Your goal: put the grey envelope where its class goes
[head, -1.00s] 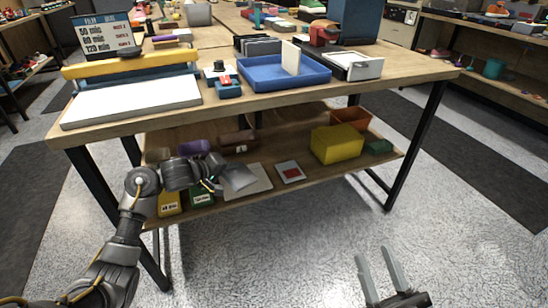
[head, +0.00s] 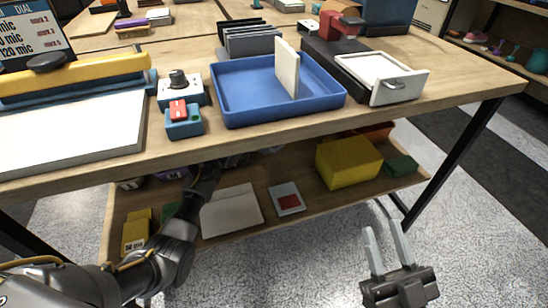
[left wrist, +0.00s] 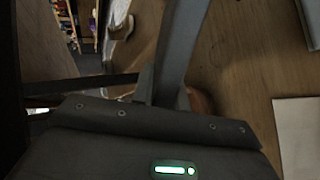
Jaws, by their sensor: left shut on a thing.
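My left arm reaches under the table's front edge in the head view, and its gripper is hidden there by the tabletop. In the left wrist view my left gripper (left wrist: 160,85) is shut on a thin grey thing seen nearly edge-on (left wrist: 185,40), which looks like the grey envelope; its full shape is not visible. My right gripper (head: 383,228) is open and empty, low over the floor at the right. On the table (head: 460,80) are a blue tray (head: 232,92) with an upright white divider (head: 286,68) and a rack of grey sheets (head: 252,42).
A red-buttoned device (head: 183,121) and white drawer (head: 398,86) flank the tray.

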